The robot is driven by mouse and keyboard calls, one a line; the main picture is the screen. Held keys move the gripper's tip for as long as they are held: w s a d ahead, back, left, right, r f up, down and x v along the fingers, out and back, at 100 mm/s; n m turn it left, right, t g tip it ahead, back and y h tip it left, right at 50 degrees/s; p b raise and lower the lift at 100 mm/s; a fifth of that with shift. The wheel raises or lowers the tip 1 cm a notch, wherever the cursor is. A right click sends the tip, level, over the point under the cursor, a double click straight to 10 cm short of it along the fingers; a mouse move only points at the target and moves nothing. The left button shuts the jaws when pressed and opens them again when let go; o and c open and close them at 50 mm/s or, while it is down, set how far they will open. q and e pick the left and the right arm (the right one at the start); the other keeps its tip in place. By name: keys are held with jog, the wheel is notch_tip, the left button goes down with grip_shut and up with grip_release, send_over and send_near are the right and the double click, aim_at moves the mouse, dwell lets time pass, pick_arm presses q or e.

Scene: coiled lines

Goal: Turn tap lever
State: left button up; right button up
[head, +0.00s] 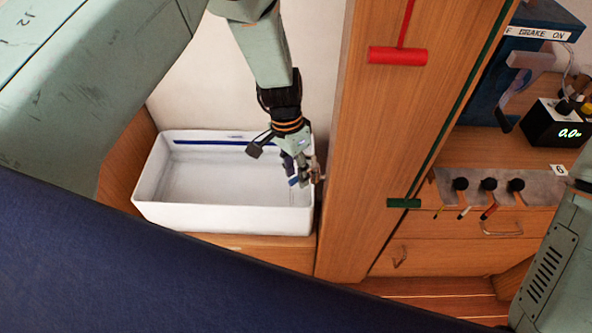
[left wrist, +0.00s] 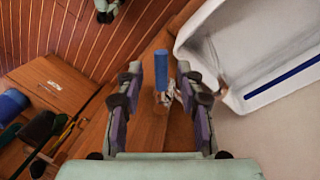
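The tap is small and metallic, with a blue cylindrical lever handle (left wrist: 161,70), at the right end of the white basin (head: 222,213). In the left wrist view the handle stands between the two fingers of my left gripper (left wrist: 160,86), with a gap on each side. The tap's metal body (left wrist: 168,97) shows just below the handle. In the head view my left gripper (head: 304,174) hangs at the basin's right rim, and the blue handle (head: 293,181) shows beside its fingers. The left gripper is open and holds nothing. My right gripper is not in view.
A wooden post (head: 375,140) with a red T-handle (head: 397,55) and a green T-handle (head: 403,203) stands close right of the tap. Further right are a plate with black knobs (head: 500,187) and a digital display box (head: 555,125). The basin looks empty.

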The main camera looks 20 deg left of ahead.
pick_arm(q)
jog(key=shift+a, duration=0.1)
jog(key=shift+c, duration=0.5)
grip_shut()
